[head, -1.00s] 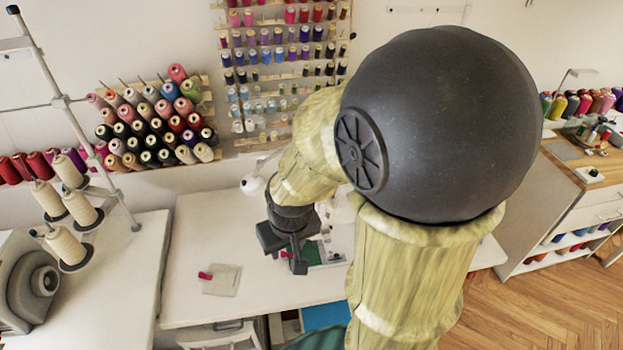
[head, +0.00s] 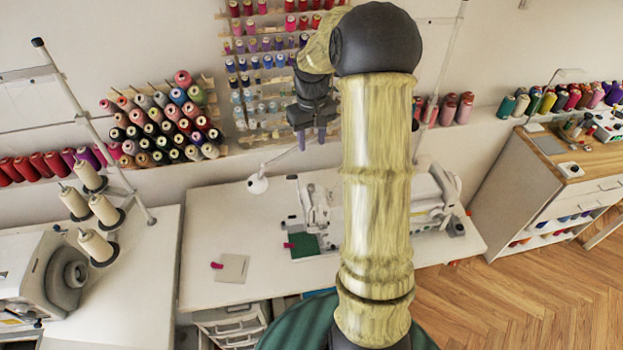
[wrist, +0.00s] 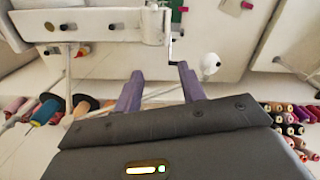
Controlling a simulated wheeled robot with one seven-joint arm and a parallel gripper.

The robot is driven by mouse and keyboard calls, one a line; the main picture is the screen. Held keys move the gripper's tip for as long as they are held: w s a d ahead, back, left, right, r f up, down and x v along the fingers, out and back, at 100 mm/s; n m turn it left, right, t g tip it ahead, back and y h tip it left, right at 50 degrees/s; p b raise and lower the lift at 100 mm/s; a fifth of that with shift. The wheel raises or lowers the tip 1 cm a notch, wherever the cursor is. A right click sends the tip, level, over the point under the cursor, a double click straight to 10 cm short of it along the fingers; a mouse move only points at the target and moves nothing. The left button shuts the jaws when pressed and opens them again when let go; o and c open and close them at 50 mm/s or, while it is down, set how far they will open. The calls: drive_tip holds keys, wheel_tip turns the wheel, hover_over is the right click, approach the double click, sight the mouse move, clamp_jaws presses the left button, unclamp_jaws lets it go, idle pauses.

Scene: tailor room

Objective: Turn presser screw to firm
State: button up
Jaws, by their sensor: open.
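A white sewing machine (head: 318,205) stands on the white table (head: 215,205), partly hidden behind my arm. Its head (wrist: 95,25) shows at the top of the wrist view. A dark green piece of fabric (head: 304,244) lies at the machine's needle area. The presser screw is too small to make out for certain. My gripper (head: 314,140) is high above the machine, in front of the thread rack in the head view. Its two purple fingers point down, apart and empty, and also show in the wrist view (wrist: 160,75).
A white lamp (head: 257,184) stands on the table just left of the machine. A grey cloth (head: 232,268) with a pink item (head: 217,266) lies at the table's front left. Thread cones (head: 160,125) line the wall. Another machine (head: 50,275) stands at the left.

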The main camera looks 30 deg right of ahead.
sight(312, 186)
wheel_tip(312, 186, down, 18)
drive_tip(key=p, duration=0.5)
drive_tip(key=shift+r, duration=0.25)
drive_tip(key=shift+c, duration=0.4)
clamp_jaws()
